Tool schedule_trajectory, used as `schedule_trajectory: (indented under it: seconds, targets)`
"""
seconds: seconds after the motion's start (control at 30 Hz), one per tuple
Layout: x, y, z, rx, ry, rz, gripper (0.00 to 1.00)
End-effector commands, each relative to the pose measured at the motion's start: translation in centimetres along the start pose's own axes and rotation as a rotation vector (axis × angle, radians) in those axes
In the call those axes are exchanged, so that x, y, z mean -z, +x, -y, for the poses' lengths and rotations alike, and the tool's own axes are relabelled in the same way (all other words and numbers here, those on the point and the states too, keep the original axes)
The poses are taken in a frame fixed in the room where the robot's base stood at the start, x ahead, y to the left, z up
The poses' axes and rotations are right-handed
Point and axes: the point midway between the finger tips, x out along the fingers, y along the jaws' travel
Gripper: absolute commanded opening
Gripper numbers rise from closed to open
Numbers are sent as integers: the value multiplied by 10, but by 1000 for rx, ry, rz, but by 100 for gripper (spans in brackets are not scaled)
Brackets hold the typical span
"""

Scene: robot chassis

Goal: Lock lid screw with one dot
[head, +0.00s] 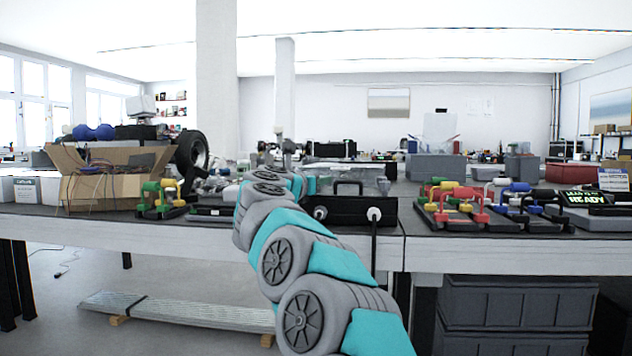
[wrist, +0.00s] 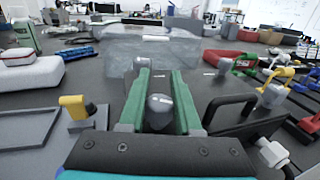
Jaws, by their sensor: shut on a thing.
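My gripper (wrist: 159,98) shows in the wrist view with its two green fingers pointing forward. They are shut on a grey rounded knob (wrist: 160,112), which looks like a lid screw. No dot marks can be made out on it. Just beyond the fingertips is a clear, see-through box or lid (wrist: 150,55), also in the head view (head: 350,177). In the head view my arm hides the gripper and knob. A black case (head: 352,212) with a black handle and white round knobs stands right of my arm; its handle (wrist: 240,108) is close right of the fingers in the wrist view.
Left of the fingers is a yellow-topped lever (wrist: 76,106) on a grey plate. Coloured lever fixtures (head: 465,205) crowd the table's right side. An open cardboard box (head: 105,185) and a black wheel (head: 192,155) stand at left. The table's front edge (head: 150,228) runs below.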

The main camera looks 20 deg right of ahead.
Motion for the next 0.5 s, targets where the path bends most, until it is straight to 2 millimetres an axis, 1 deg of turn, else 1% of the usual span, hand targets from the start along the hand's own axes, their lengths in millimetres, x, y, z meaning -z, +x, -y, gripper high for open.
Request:
schedule_trajectory:
  seconds: [0.03, 0.2, 0.5]
  targets:
    - [0, 0, -2, 33, -1, -1, 0]
    - [-1, 0, 2, 156, -2, 0, 0]
    - [-3, -1, 8, 320, -1, 0, 0]
